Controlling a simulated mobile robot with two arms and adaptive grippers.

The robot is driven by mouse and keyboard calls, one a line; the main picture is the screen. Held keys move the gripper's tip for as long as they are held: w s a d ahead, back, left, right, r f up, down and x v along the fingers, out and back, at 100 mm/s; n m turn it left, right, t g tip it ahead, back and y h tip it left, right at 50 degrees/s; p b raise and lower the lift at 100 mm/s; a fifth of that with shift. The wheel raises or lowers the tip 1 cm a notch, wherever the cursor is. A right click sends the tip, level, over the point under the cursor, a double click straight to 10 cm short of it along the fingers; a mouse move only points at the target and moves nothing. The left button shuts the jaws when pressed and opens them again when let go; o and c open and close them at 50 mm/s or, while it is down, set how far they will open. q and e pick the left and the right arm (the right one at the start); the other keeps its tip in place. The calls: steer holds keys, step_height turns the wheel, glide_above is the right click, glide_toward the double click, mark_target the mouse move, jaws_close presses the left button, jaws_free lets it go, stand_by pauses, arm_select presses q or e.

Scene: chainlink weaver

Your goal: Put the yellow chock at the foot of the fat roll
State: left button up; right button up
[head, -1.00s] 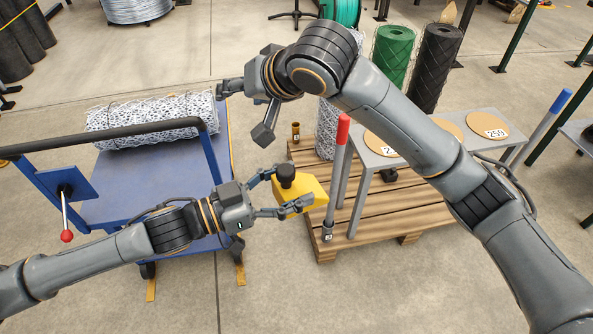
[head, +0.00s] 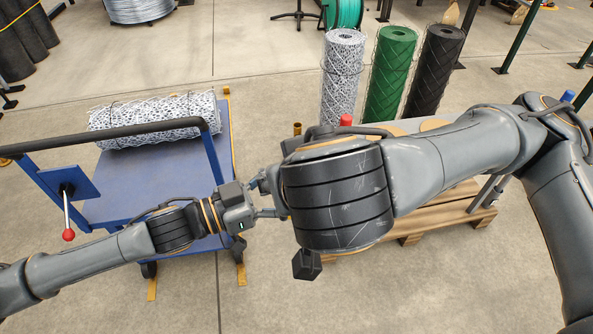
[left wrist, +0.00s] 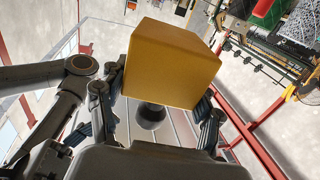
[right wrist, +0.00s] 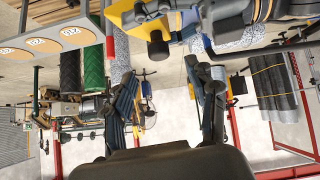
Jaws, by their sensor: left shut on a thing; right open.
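In the left wrist view, the yellow chock (left wrist: 172,65) is a block with a black knob (left wrist: 151,115). My left gripper (left wrist: 160,105) is shut on it, with the knob between its fingers. In the head view, my left gripper (head: 265,197) is right of the blue cart, and my right arm hides the chock. Part of the chock also shows at the top of the right wrist view (right wrist: 122,15). My right gripper (right wrist: 163,80) is open and empty; my own arm hides it in the head view. A silver mesh roll (head: 152,119) lies on the cart. Another silver roll (head: 343,75) stands upright at the pallet.
The blue cart (head: 130,190) stands at left. Green (head: 390,75) and black (head: 435,75) rolls stand beside the upright silver roll. The wooden pallet (head: 440,215) and a red-topped post (head: 346,120) are partly behind my right arm. The floor in front is clear.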

arm_select(q)
steer(key=shift+r, duration=0.1)
arm_select(e)
steer(key=x, duration=0.6)
steer(key=shift+w+a+f, duration=0.1)
steer(key=shift+w+f, duration=0.15)
steer(key=shift+w, duration=0.05)
jaws_close()
arm_select(q)
steer(key=o, duration=1.4)
steer(key=shift+o, duration=0.8)
